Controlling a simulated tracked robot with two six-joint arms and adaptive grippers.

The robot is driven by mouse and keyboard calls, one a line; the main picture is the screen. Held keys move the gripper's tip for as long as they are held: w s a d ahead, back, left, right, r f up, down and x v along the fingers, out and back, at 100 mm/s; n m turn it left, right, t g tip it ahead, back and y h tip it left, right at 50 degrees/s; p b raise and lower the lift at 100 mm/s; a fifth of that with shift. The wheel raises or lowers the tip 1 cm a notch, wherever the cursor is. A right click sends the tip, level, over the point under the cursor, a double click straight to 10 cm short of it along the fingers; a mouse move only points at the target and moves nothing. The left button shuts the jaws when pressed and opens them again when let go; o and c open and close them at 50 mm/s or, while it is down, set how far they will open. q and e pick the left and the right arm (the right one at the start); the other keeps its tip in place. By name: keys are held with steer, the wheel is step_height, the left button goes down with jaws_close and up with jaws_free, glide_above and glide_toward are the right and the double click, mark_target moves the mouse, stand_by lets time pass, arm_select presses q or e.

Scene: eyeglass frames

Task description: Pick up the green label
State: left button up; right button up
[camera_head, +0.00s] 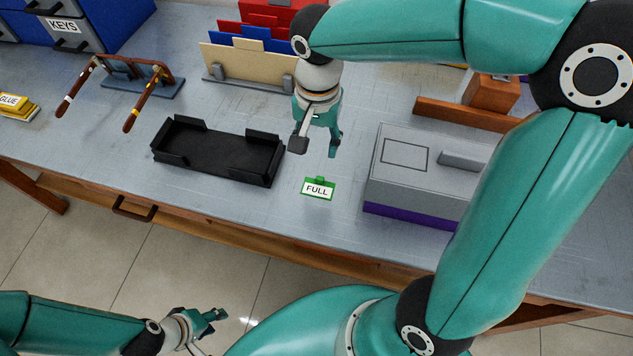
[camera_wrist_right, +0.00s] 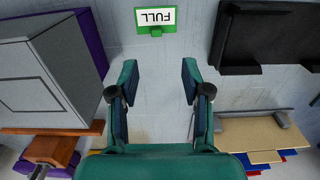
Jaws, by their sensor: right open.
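The green label (camera_head: 318,189) lies on the grey table near its front edge, with a white face reading FULL. It also shows upside down at the top of the right wrist view (camera_wrist_right: 156,20). My right gripper (camera_head: 318,148) is open and empty above the table, behind the label in the head view. In the right wrist view its two fingers (camera_wrist_right: 160,85) are spread, with bare table between them and the label beyond the fingertips. My left gripper (camera_head: 212,330) is low in front of the table, over the floor, far from the label; its jaw state is unclear.
A black tray (camera_head: 217,166) stands left of the label. A grey box with a purple base (camera_head: 413,175) stands right of it. Upright folders (camera_head: 247,70) are behind. Eyeglass frames (camera_head: 124,84) on a stand are at the left. Bare table surrounds the label.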

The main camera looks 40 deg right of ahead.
glide_above(320, 178)
steer(key=f, duration=0.6)
steer(key=shift+w+a+f, duration=0.3)
steer(key=shift+s+d+f+b, duration=0.15)
steer(key=shift+f+b, duration=0.05)
steer(key=shift+f, duration=1.15)
steer(key=shift+s+d+f+b, duration=0.1)
steer(key=shift+d+f+b, duration=0.05)
steer(key=shift+f, duration=1.2)
steer(key=c, duration=0.8)
